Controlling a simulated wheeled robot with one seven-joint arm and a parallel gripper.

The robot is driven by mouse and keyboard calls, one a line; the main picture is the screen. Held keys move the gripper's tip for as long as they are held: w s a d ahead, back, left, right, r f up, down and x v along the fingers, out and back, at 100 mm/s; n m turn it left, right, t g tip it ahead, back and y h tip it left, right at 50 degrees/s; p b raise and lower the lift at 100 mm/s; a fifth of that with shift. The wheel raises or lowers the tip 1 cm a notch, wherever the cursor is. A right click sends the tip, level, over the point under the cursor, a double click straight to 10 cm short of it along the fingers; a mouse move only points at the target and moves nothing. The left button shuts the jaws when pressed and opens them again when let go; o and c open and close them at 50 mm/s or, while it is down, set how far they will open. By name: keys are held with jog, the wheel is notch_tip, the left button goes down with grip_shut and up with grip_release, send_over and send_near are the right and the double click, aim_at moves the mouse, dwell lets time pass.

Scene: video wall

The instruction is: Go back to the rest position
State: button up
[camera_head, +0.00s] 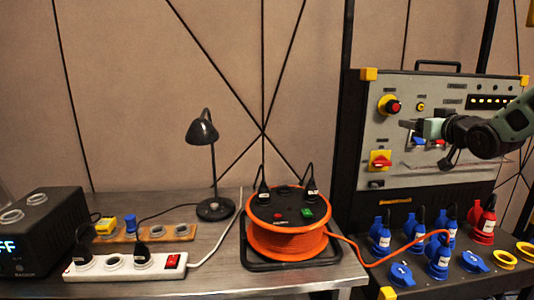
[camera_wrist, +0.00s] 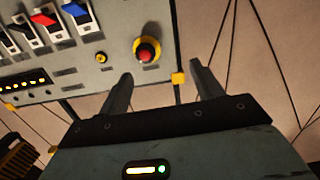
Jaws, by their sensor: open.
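My gripper (camera_head: 408,125) is at the right in the head view, in front of the upper part of a grey control panel (camera_head: 455,95). It points left and holds nothing. In the wrist view my gripper (camera_wrist: 161,72) shows two dark fingers spread apart with an empty gap. A red emergency button on a yellow base (camera_wrist: 147,50) appears beyond the gap, apart from the fingers. The same red button (camera_head: 392,106) is left of my gripper in the head view.
Below the panel is a box with blue and red plugs (camera_head: 440,255). An orange cable reel (camera_head: 287,240), a white power strip (camera_head: 125,266), a black lamp (camera_head: 203,132) and a dark display box (camera_head: 45,235) stand on the metal table (camera_head: 215,278). The wall area above the table is clear.

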jog(key=s+a+f+n+g+y+p, duration=0.1)
jog(key=s+a+f+g, duration=0.25)
jog(key=a, duration=0.45)
jog(key=s+a+f+n+g, duration=0.1)
jog(key=s+a+f+g, duration=0.15)
jog(key=s+a, duration=0.45)
jog(key=s+a+f+n+g+y+p, duration=0.15)
jog(key=a+f, duration=0.25)
jog(key=a, duration=0.6)
jog(key=s+a+f+n+g+h, duration=0.1)
jog(key=s+a+f+g, duration=0.1)
jog(key=s, duration=0.8)
jog(key=s+a+f+n+g, duration=0.1)
jog(key=s+g, duration=0.3)
jog(key=s, duration=0.6)
jog(key=s+a+f+n+g+h, duration=0.1)
jog(key=s+a+f+g, duration=0.1)
jog(key=s, duration=0.8)
jog(key=shift+s+a+f+g+h+p, duration=0.3)
jog(key=shift+a+g+h+p, duration=0.1)
jog(key=shift+a+g, duration=0.45)
jog(key=shift+w, duration=0.1)
